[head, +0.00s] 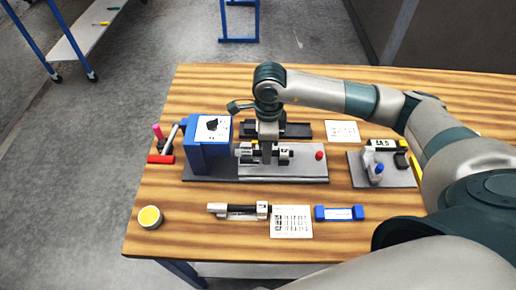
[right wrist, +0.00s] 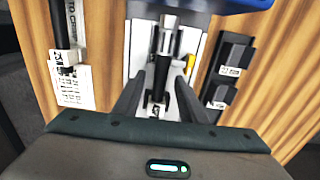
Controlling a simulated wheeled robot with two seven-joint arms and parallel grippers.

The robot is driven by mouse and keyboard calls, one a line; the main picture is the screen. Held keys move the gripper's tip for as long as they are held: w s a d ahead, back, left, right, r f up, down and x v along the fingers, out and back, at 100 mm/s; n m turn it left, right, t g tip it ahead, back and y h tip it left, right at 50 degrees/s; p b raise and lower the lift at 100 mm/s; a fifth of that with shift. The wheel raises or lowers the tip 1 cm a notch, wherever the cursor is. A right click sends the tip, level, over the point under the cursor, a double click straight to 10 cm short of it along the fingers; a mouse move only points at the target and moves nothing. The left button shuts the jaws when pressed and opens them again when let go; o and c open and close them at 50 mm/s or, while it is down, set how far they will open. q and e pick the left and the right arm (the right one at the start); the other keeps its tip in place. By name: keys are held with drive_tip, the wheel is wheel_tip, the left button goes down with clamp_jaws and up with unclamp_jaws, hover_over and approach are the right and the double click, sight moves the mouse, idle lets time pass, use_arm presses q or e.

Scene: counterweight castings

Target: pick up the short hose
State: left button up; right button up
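A black hose with pale end fittings (head: 284,153) lies across the grey plate of a fixture; in the right wrist view its black middle (right wrist: 161,72) runs between my fingers. A second black hose with white end fittings (head: 240,210) lies on the table in front; it also shows at the left in the right wrist view (right wrist: 59,25). I cannot tell for certain which one is called short. My right gripper (head: 267,157) points down over the fixture hose. Its two fingers (right wrist: 158,90) stand apart on either side, with gaps visible. My left gripper is out of view.
A blue box (head: 208,150) stands at the fixture's left end, and a red knob (head: 319,155) at its right. A black tray (head: 290,131) lies behind. A printed sheet (head: 291,222), a blue-ended part (head: 340,213) and a yellow-topped cup (head: 150,216) are in front.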

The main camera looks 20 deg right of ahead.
drive_tip(key=shift+f, duration=0.25)
clamp_jaws()
drive_tip(key=shift+w+r, duration=0.1)
idle(0.3)
